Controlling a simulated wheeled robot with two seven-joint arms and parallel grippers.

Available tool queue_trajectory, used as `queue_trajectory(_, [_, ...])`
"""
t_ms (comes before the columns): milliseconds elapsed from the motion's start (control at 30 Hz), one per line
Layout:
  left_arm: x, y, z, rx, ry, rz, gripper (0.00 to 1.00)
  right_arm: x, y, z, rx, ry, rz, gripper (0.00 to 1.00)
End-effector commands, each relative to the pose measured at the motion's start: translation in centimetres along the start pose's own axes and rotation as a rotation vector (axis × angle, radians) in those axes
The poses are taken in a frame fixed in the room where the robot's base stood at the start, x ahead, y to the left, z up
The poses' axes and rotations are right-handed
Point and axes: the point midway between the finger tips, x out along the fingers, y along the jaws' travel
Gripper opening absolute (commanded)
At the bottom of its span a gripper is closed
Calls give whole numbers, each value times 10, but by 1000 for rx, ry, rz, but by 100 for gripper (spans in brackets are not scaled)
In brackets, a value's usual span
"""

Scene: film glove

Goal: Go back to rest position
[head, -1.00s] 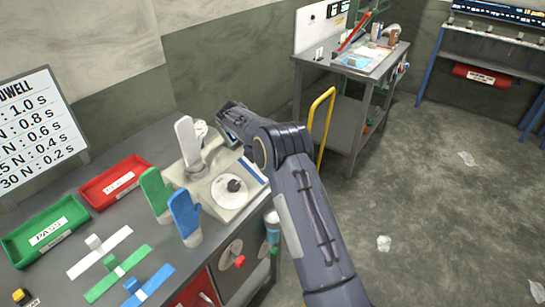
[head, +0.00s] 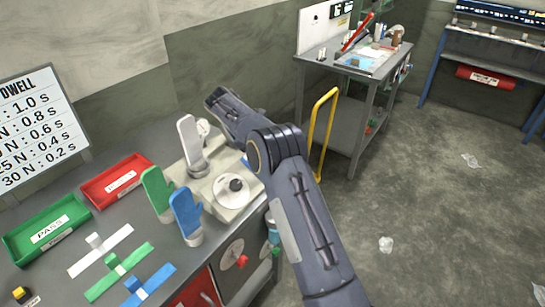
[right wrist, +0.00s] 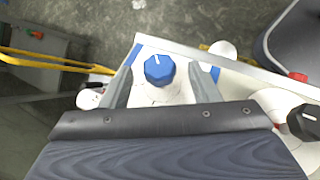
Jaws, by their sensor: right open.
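My right arm comes in from the bottom right in the head view, and its wrist hangs over the back right of the pale test machine (head: 240,204). The fingers are hidden there. In the right wrist view my right gripper (right wrist: 160,82) is open, with a finger on each side of a blue knob (right wrist: 158,69) in the picture. Whether either finger touches the knob cannot be told. A white hand-shaped glove form (head: 189,142) stands upright on the machine. Green (head: 157,190) and blue (head: 186,212) glove forms stand in front. My left gripper is not in view.
A red tray (head: 117,182) and a green PASS tray (head: 47,228) lie on the bench's left. White, green and blue strips (head: 145,285) lie in front. A yellow-handled cart (head: 318,130) stands behind my arm. The floor to the right is mostly clear.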

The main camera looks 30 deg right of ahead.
Motion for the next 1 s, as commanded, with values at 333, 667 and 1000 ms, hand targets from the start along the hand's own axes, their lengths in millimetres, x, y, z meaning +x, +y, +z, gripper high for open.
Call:
queue_trajectory(333, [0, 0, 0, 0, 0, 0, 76, -25, 0, 0, -1, -1, -1, 55])
queue_trajectory(667, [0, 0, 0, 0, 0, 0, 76, -25, 0, 0, -1, 0, -1, 55])
queue_trajectory(1000, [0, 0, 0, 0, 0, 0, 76, -38, -7, 53, 106, 161, -74, 55])
